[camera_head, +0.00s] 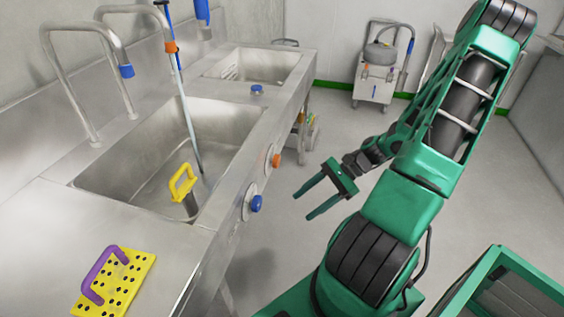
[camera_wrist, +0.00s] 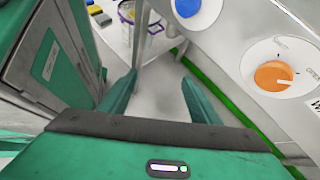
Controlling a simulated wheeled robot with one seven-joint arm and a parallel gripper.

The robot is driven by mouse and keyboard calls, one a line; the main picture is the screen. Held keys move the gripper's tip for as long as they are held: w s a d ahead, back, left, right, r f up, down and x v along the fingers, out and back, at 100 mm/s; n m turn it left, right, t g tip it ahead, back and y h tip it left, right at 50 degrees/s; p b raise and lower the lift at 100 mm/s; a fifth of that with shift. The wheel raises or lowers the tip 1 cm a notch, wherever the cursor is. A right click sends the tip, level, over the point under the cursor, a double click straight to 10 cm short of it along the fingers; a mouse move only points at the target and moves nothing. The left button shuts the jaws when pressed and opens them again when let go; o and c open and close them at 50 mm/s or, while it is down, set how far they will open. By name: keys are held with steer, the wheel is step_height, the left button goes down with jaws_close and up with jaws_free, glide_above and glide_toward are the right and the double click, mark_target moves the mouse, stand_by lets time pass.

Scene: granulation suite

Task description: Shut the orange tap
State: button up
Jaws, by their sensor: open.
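The orange tap (camera_head: 276,160) is a round knob on the front face of the steel sink unit. In the wrist view the orange tap (camera_wrist: 273,76) sits at the upper right, on a white round plate with a pale mark across the knob. My gripper (camera_head: 317,196) is open and empty, in front of the sink unit, to the right of and a little below the tap in the head view. In the wrist view my gripper (camera_wrist: 158,90) points past the tap, which lies to the right of both fingers and apart from them.
A blue knob (camera_head: 256,203) is on the same front panel, nearer me; a blue knob (camera_wrist: 187,7) also shows in the wrist view. The steel sink basin (camera_head: 120,165) holds a yellow-handled tool (camera_head: 183,182). A trolley (camera_head: 375,85) stands at the back.

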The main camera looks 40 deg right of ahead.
steer(key=w+d+m+t+y, duration=0.1)
steer(key=w+d+m+t, duration=0.1)
steer(key=w+m+t, duration=0.25)
steer(key=m+t, duration=0.4)
steer(key=t, duration=0.3)
glide_toward(279, 161)
steer(key=x, duration=0.9)
steer(key=shift+f, duration=0.1)
steer(key=shift+c, duration=0.5)
